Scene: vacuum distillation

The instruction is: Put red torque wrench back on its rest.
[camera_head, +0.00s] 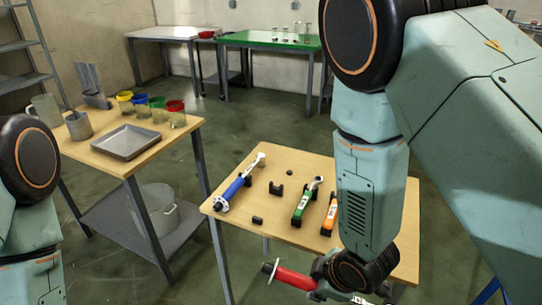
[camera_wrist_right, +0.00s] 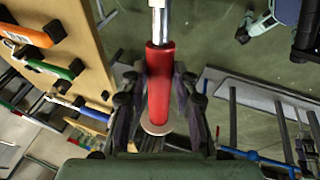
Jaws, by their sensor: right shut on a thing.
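The red torque wrench (camera_head: 297,279) is held in my right gripper (camera_head: 322,270), in front of the near edge of the wooden table (camera_head: 262,241). In the right wrist view its red handle (camera_wrist_right: 160,88) lies between the two fingers of the gripper (camera_wrist_right: 158,95), with the metal shaft running to the top edge. An empty black rest shows on the table between the blue and green wrenches: a notched block (camera_head: 276,188) and a smaller block (camera_head: 257,220). My left gripper is out of view.
Blue (camera_head: 233,189), green (camera_head: 301,208) and orange (camera_head: 328,221) wrenches lie on the same table; my right arm hides its right part. A green table (camera_head: 268,40) stands behind.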

